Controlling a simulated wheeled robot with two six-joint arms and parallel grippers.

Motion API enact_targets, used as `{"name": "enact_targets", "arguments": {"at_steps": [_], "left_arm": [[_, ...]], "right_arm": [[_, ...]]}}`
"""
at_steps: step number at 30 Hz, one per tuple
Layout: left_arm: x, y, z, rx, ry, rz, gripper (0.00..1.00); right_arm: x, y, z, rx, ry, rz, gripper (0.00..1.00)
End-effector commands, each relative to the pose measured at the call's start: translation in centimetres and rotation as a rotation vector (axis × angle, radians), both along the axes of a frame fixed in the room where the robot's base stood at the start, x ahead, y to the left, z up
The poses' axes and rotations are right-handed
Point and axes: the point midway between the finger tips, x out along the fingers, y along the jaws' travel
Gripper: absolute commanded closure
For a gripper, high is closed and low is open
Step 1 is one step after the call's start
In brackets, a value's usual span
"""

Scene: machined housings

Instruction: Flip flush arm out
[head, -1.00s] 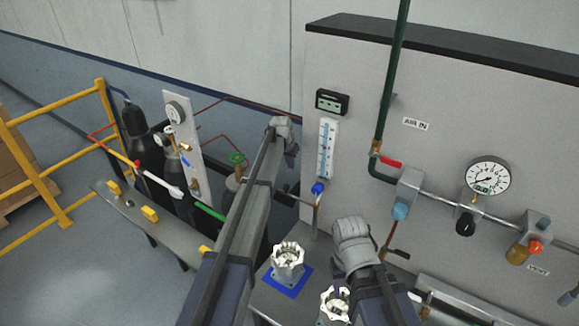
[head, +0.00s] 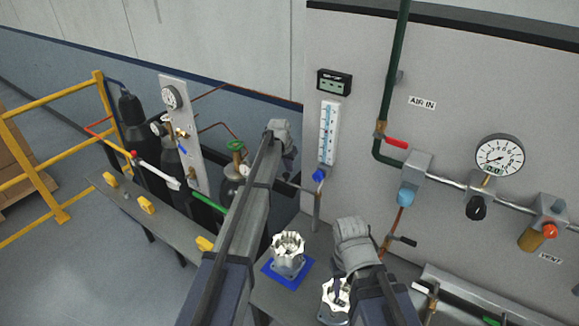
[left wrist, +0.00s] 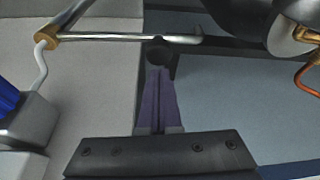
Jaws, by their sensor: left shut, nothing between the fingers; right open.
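The flush arm is a thin metal tube (left wrist: 120,37) on a brass joint (left wrist: 47,38). In the left wrist view it runs across the top, pointing right. In the head view it looks like the dark tube (head: 300,188) below the blue knob, reaching left from the panel's edge. My left gripper (head: 290,152) is shut and empty. In the left wrist view its fingertips (left wrist: 159,55) are close to the tube; I cannot tell whether they touch. My right gripper (head: 338,288) is open, low above the bench by a silver housing; its fingers are mostly hidden.
A flowmeter (head: 328,132) with a blue knob (head: 319,175) is on the grey panel. A machined housing (head: 288,250) stands on a blue mat (head: 272,274); another (head: 336,296) is nearby. Gas cylinders (head: 135,128) and a yellow railing (head: 45,175) stand left.

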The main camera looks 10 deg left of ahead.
Motion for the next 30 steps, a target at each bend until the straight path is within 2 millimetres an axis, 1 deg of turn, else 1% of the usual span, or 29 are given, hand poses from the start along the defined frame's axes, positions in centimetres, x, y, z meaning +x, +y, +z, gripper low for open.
{"name": "enact_targets", "arguments": {"at_steps": [16,20,26,30], "left_arm": [[-1.1,0.5,0.0,0.001,0.0,0.082,1.0],[-1.7,0.7,0.0,0.001,0.0,0.118,1.0],[-3.3,1.2,0.0,0.0,0.0,0.229,1.0],[-5.2,1.6,0.0,0.001,0.0,0.351,1.0]], "right_arm": [[0.0,0.0,0.0,0.0,0.0,0.0,0.5],[0.0,0.0,0.0,0.0,0.0,0.0,0.5],[0.0,0.0,0.0,0.0,0.0,0.0,0.5],[0.0,0.0,0.0,0.0,0.0,0.0,0.5]]}}
